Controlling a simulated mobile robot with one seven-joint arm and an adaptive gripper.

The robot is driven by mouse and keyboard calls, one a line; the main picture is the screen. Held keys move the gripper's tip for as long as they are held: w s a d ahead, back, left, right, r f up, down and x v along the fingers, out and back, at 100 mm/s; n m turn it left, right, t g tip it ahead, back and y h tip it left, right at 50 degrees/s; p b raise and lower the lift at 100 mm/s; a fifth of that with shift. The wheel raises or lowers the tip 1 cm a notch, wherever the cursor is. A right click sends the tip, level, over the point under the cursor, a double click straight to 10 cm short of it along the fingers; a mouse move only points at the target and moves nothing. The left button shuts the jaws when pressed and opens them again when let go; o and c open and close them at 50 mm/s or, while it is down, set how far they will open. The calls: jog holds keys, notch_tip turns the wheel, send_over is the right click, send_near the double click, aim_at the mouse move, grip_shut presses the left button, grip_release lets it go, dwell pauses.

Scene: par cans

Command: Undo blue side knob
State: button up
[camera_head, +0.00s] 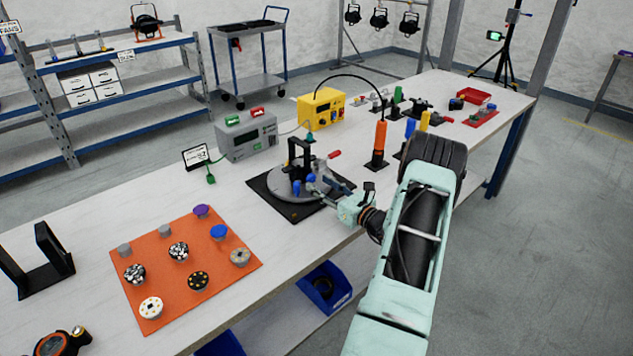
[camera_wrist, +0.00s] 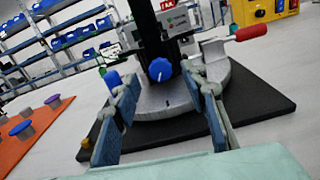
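A black upright yoke (camera_head: 292,158) stands on a round grey base (camera_head: 290,190) on a black mat (camera_head: 267,200). In the wrist view, a blue knob (camera_wrist: 160,69) on the yoke faces me, framed between my fingertips. A second blue knob (camera_wrist: 112,79) is at the left, just beside the left finger. The head view also shows blue knobs (camera_head: 297,187) low on the fixture; I cannot tell which one is the side knob. My gripper (camera_wrist: 160,88) is open, with one finger on either side of the facing knob. I see no clear contact.
A red-handled clamp (camera_wrist: 250,33) is at the fixture's right. An orange mat (camera_head: 165,290) with several knobs lies left, and a grey meter box (camera_head: 247,137) and yellow box (camera_head: 321,108) stand behind. Bare table lies between the mats.

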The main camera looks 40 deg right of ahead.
aim_at(311, 178)
jog(key=shift+w+a, duration=0.1)
jog(key=shift+w, duration=1.15)
grip_shut()
